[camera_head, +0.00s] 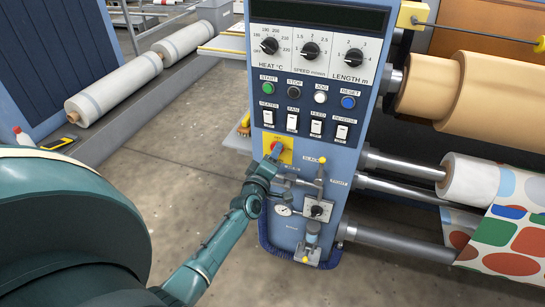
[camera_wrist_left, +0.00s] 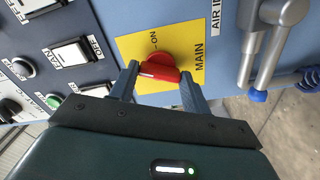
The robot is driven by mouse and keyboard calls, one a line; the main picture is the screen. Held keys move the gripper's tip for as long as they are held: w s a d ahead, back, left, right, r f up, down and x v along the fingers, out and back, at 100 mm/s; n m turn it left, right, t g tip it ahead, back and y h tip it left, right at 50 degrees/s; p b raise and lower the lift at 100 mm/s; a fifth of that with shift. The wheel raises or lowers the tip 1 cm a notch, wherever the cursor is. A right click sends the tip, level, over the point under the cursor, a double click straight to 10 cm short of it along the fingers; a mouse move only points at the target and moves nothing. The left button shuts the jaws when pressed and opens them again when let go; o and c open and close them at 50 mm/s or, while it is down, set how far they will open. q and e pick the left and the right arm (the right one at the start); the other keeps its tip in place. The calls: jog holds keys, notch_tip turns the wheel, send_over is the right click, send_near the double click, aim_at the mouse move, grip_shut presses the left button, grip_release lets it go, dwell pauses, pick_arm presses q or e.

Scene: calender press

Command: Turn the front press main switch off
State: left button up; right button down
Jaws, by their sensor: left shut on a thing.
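The main switch is a red rotary knob (camera_wrist_left: 159,66) on a yellow plate (camera_wrist_left: 190,42) marked ON and MAIN. In the head view the red knob (camera_head: 277,149) sits low on the left of the blue control panel (camera_head: 258,95). My left gripper (camera_head: 272,158) is at the plate, partly covering it. In the left wrist view its two fingers (camera_wrist_left: 158,77) stand on opposite sides of the knob, shut on it. The ON label is beside the knob; which mark the knob points to I cannot tell. My right gripper is not in view.
Above the switch are several rocker switches (camera_head: 317,126), round buttons and dials. An air gauge (camera_head: 283,209) and valve fittings (camera_head: 319,209) lie close below right. Rollers (camera_head: 480,95) with fabric stick out right of the panel.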

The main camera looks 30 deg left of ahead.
pick_arm(q)
jog(key=n, duration=0.4)
jog(key=shift+n+b, duration=0.4)
jog(key=shift+o, duration=0.2)
jog(key=shift+c, duration=0.2)
jog(key=o, duration=1)
jog(key=p+v, duration=0.1)
jog(key=v, duration=1.2)
jog(key=shift+d+p, duration=0.15)
jog(key=shift+p, duration=0.25)
